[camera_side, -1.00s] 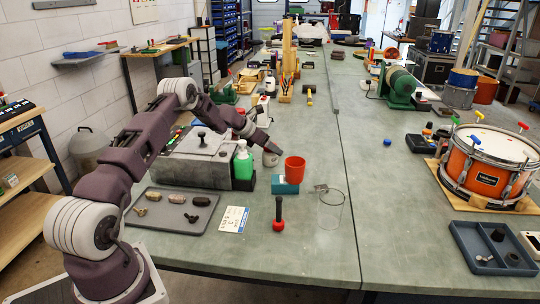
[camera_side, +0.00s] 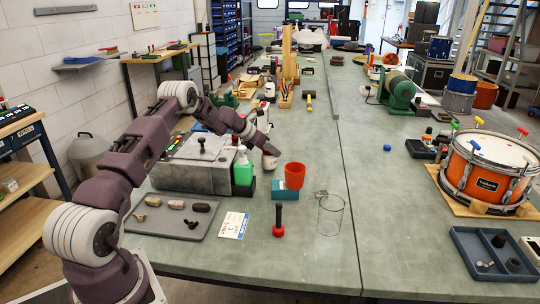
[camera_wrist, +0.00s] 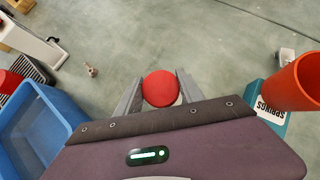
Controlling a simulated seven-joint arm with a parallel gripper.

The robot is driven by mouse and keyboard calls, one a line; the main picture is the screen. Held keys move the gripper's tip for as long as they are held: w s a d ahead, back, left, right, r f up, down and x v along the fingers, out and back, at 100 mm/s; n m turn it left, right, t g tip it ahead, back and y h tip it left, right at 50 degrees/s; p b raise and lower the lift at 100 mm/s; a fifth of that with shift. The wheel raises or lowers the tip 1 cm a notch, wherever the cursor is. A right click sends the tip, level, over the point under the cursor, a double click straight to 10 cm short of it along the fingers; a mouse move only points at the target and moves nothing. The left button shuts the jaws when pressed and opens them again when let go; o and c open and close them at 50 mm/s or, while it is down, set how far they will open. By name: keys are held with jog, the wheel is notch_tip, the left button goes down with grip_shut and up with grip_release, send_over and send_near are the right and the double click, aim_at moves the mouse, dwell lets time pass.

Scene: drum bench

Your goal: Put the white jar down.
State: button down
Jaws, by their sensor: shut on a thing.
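The white jar (camera_side: 270,161) is in my gripper, left of and behind the red cup in the side view. In the wrist view its round red lid (camera_wrist: 161,88) sits between the two grey fingers, with a thin white edge below it. My gripper (camera_wrist: 158,90) is shut on the jar from both sides. In the side view my gripper (camera_side: 268,149) hides the jar's upper part. The jar looks upright and low over the green bench; I cannot tell whether its base touches the surface.
The red cup (camera_side: 294,176) and teal springs box (camera_side: 285,190) are close by. A green bottle (camera_side: 243,170) stands left of the jar. In the wrist view a blue bin (camera_wrist: 30,128) is at left. The bench (camera_side: 310,140) beyond the jar is fairly clear.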

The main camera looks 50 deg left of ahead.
jog(key=r, duration=0.6)
jog(key=d+r, duration=0.1)
jog(key=r, duration=0.2)
jog(key=shift+r, duration=0.1)
jog(key=s+d+r, duration=0.2)
jog(key=d+r, duration=0.1)
jog(key=d, duration=0.5)
jog(key=s+d+r+n+y, duration=0.15)
jog(key=d+r, duration=0.25)
jog(key=d, duration=0.4)
jog(key=s+d+r+h, duration=0.1)
jog(key=s+d+r, duration=0.15)
jog(key=d, duration=0.65)
jog(key=w+a+r+n+g+y, duration=0.1)
jog(key=w+a+r+n+y, duration=0.3)
jog(key=w+a, duration=0.15)
jog(key=a+f+n+g+y, duration=0.3)
jog(key=a+f+n, duration=0.2)
jog(key=a, duration=0.5)
jog(key=s+a+f+n+g+y, duration=0.2)
jog(key=s+a+f+n+g, duration=0.3)
jog(key=a+f+n, duration=0.3)
jog(key=shift+m+h, duration=0.25)
jog(key=f, duration=0.6)
jog(key=a+f, duration=0.1)
jog(key=f, duration=0.3)
jog(key=shift+f, duration=0.3)
jog(key=shift+f, duration=0.1)
